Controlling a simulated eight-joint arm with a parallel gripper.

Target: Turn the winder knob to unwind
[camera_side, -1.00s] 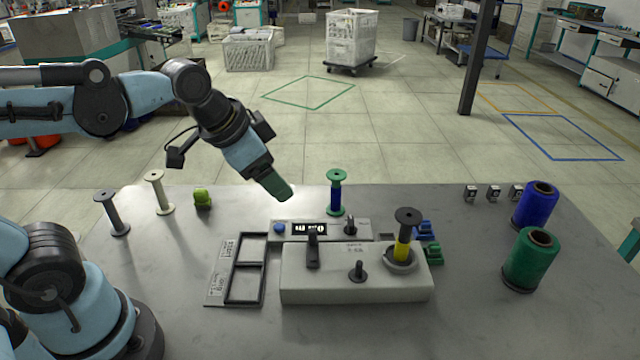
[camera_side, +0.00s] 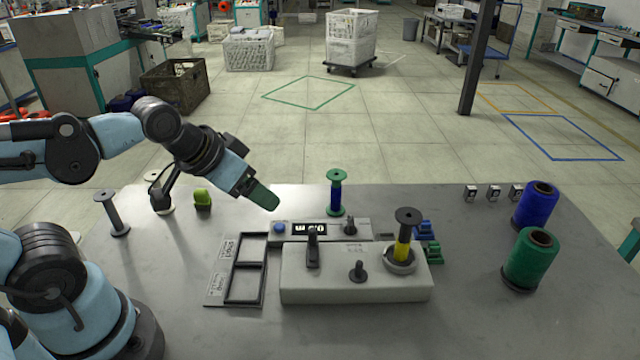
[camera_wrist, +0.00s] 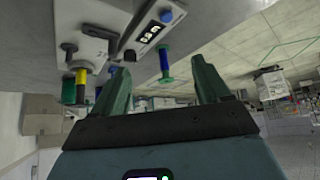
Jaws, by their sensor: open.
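The winder (camera_side: 355,285) is a pale grey box on the table. It carries a black lever (camera_side: 313,250) at its left, a small black knob (camera_side: 358,270) near its front and a black-topped bobbin with yellow thread (camera_side: 403,248) on its right. Another small black knob (camera_side: 350,226) stands on the panel behind, beside a lit display (camera_side: 309,229) and a blue button (camera_side: 279,228). I cannot tell which one is the winder knob. My gripper (camera_side: 268,200) is open, above and left of the panel, touching nothing. Its two green fingers (camera_wrist: 163,85) are spread in the wrist view.
A green bobbin with blue thread (camera_side: 336,194) stands behind the panel. A grey bobbin (camera_side: 112,212) and a lime-green object (camera_side: 202,199) are at left. Blue (camera_side: 535,206) and green (camera_side: 530,260) spools stand at right.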

